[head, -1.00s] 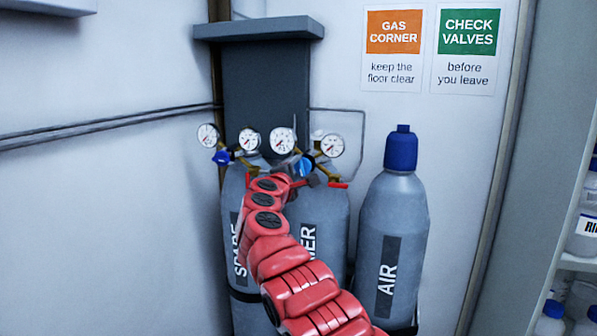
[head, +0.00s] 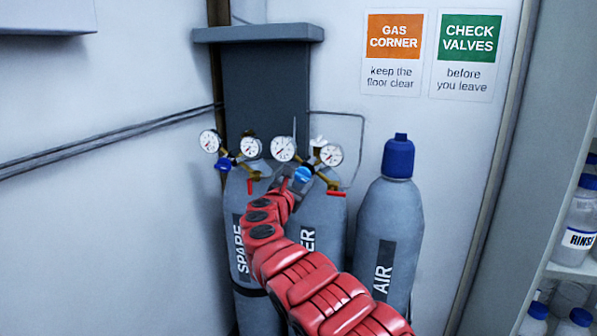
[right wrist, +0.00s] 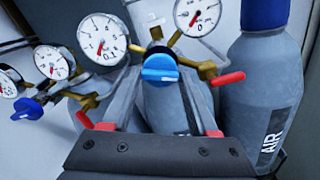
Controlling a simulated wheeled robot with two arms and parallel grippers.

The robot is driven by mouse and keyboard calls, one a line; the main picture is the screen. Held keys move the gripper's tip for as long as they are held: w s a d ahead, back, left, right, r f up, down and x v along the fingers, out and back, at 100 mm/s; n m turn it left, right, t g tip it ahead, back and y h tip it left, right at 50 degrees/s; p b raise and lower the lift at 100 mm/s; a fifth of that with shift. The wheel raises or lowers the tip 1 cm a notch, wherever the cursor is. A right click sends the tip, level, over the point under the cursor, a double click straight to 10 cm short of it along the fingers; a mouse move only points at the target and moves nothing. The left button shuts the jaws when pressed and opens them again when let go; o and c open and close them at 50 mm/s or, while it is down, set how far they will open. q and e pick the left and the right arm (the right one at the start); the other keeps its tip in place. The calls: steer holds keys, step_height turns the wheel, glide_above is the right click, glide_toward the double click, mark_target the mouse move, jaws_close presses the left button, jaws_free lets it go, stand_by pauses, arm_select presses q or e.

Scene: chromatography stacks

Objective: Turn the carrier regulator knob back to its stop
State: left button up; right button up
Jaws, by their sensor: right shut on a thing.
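The carrier regulator's light blue knob (head: 303,174) sits below its two gauges, on the middle cylinder (head: 325,225), whose label is partly hidden by my red right arm. In the right wrist view the knob (right wrist: 160,68) is round with a raised grip bar across its face. My right gripper (right wrist: 160,82) is shut on it, with one grey finger on each side. In the head view the right gripper (head: 298,180) is small and partly merges with the regulator. The left gripper is not in view.
The SPARE cylinder (head: 238,220), with a dark blue knob (head: 225,163) and its own gauges, stands close on the left. A red lever (right wrist: 228,79) sticks out right of the knob. The capped AIR cylinder (head: 395,220) stands right. Shelves (head: 575,272) hold bottles at the far right.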

steer(key=shift+n+p, duration=1.25)
steer(key=shift+n, duration=0.95)
steer(key=shift+f, duration=0.1)
steer(key=o, duration=1.4)
